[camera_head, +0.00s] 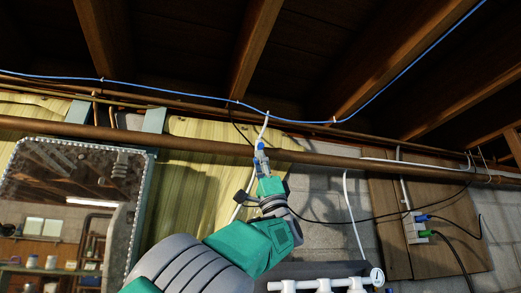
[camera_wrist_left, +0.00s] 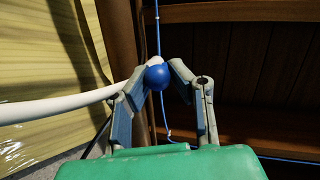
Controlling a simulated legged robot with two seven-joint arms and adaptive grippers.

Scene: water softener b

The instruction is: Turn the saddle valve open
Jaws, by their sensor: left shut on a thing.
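The saddle valve's round blue knob (camera_wrist_left: 158,77) shows in the left wrist view, with a white fitting and a white tube (camera_wrist_left: 70,104) running off to the left. My left gripper (camera_wrist_left: 160,72) has its two fingers closed in on the knob from both sides. In the head view my left gripper (camera_head: 261,155) reaches up to the brown pipe (camera_head: 200,136), with a bit of blue at its tips. The pipe is partly hidden by the gripper there. The knob's turn angle cannot be told. My right gripper is not in view.
A blue line (camera_head: 180,86) runs along the ceiling beams above the pipe. A mirror-like framed panel (camera_head: 70,200) stands at the left. A wooden board (camera_head: 440,250) with an outlet and cables is at the right. White piping (camera_head: 320,284) lies low in front.

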